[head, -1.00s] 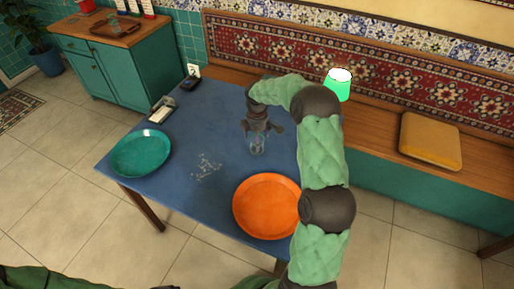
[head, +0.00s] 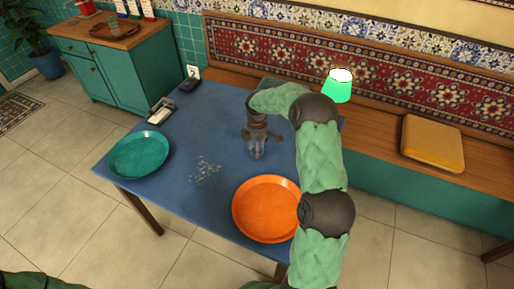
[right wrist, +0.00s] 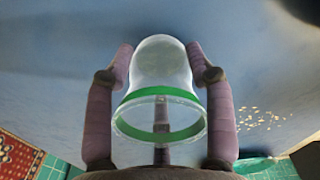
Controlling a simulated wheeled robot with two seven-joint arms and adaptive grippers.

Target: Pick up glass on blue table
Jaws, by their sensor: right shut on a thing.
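The clear glass with a green band (right wrist: 160,80) is between the two fingers of my right gripper (right wrist: 162,62) in the right wrist view. In the head view my right gripper (head: 257,152) points down at the blue table (head: 225,120), shut on the glass. The fingers largely hide the glass there. I cannot tell whether it still touches the tabletop. My left gripper is not in view.
An orange plate (head: 266,208) lies at the table's near right, and a teal plate (head: 139,154) at its left. White crumbs (head: 206,170) are scattered between them. A napkin holder (head: 161,110) and a small dark object (head: 188,85) are at the far left edge.

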